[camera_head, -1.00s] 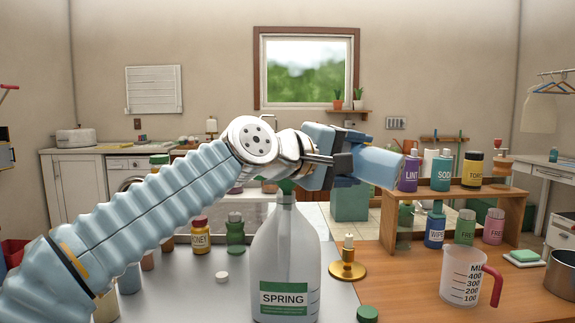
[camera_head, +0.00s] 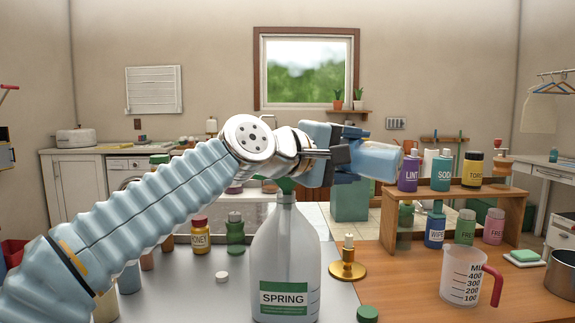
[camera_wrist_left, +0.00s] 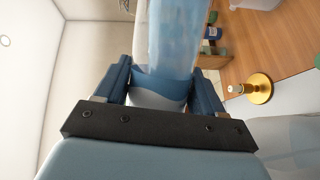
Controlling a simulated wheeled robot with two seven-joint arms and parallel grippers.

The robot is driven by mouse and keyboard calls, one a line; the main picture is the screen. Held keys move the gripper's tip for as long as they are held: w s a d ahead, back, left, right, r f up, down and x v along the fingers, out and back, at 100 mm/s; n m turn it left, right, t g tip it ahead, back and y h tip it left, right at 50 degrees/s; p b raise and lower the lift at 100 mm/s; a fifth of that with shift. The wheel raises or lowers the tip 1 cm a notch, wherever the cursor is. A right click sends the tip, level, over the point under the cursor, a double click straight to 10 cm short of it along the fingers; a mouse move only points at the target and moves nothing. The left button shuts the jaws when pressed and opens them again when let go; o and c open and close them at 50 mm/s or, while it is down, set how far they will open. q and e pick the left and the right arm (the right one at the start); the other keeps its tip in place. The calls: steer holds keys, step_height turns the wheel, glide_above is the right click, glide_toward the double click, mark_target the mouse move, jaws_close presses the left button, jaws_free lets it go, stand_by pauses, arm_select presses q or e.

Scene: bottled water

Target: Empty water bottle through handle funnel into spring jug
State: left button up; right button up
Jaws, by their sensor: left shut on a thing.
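My left gripper (camera_head: 345,158) is shut on a light blue, see-through water bottle (camera_head: 378,160). The bottle lies roughly on its side and points right, above and to the right of the jug. In the left wrist view the bottle (camera_wrist_left: 175,40) sits between the two blue fingers (camera_wrist_left: 160,88). The clear spring jug (camera_head: 285,245) stands upright on the grey table, with a green label reading SPRING. A green piece, apparently the funnel (camera_head: 286,186), shows at the jug's mouth, mostly hidden by my gripper. My right gripper is not in view.
A brass candle holder (camera_head: 348,265) stands right of the jug. A measuring cup (camera_head: 463,275) and a wooden shelf (camera_head: 503,193) with several bottles are further right. A green cap (camera_head: 367,314) and a white cap (camera_head: 222,277) lie near the jug.

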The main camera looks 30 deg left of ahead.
arm_select(q)
steer(key=shift+r+n+h, duration=0.15)
steer(key=shift+n+h, duration=0.15)
steer(key=shift+n, duration=0.2)
stand_by(1.7)
steer(key=shift+a+r+n+t, duration=0.25)
steer(key=shift+r+n+t, duration=0.1)
steer(key=shift+r+n, duration=0.45)
steer(key=shift+a+r+n+t, duration=0.2)
steer(key=shift+r+n+t, duration=0.15)
steer(key=shift+r+n, duration=0.45)
stand_by(2.5)
